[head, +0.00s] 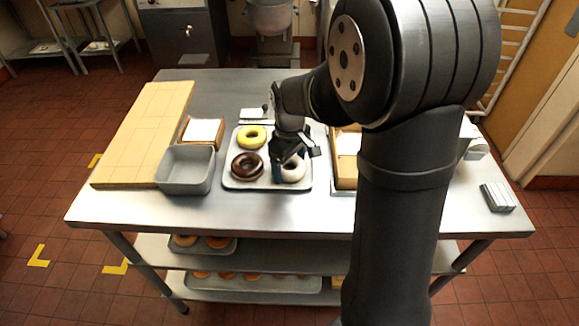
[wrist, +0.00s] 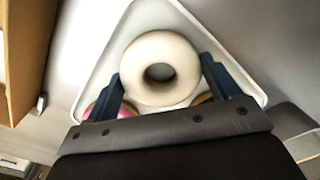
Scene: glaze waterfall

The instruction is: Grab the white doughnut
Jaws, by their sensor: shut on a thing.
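The white doughnut (head: 293,169) sits at the front right of a pale tray (head: 268,184) on the steel table. My gripper (head: 291,158) is over it, partly hiding it in the head view. In the wrist view the white doughnut (wrist: 160,68) lies between my gripper's two blue fingers (wrist: 161,82), one on each side, and they are shut on it. I cannot tell whether the doughnut still touches the tray. A yellow doughnut (head: 252,137) and a dark brown doughnut (head: 247,165) are on the same tray. A pink-topped doughnut (wrist: 101,108) shows partly behind a finger in the wrist view.
A grey bin (head: 185,170) stands left of the tray, with a wooden box (head: 202,131) behind it and a long wooden board (head: 145,130) at far left. A wooden box (head: 346,172) stands right of the tray. The table front is clear.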

